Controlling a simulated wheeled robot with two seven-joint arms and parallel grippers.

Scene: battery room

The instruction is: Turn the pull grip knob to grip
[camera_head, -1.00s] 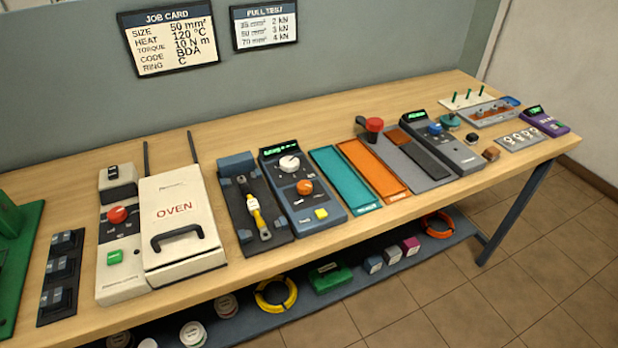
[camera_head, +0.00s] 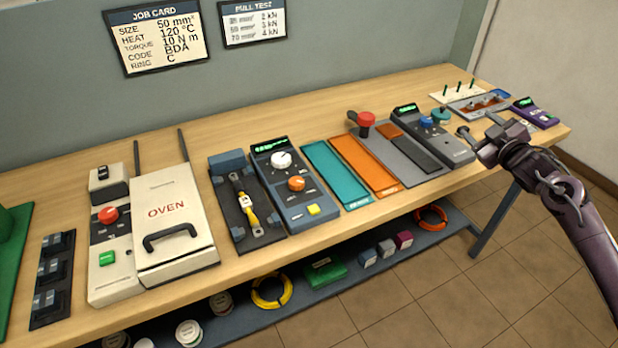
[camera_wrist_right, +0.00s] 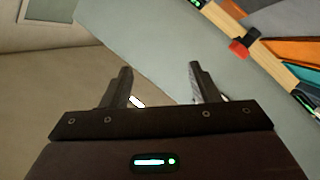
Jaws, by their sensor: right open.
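A blue-grey control box (camera_head: 295,215) with a green display stands mid-table. It carries a white knob (camera_head: 281,160), an orange knob (camera_head: 296,183) and a yellow button (camera_head: 314,209). Its labels are too small to read, so I cannot tell which knob is the grip one. Left of it, a dark fixture (camera_head: 228,217) holds a piece with a yellow middle (camera_head: 245,202). My right gripper (camera_head: 476,124) is open and empty near the table's right end, well right of the box. It also shows in the wrist view (camera_wrist_right: 160,68). My left gripper is not in view.
An oven (camera_head: 172,230) stands left of the fixture. Teal (camera_head: 335,172) and orange (camera_head: 364,163) trays, a red knob (camera_head: 366,119) and a second device (camera_head: 445,146) lie between the box and my right gripper. A shelf below holds coils and small boxes.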

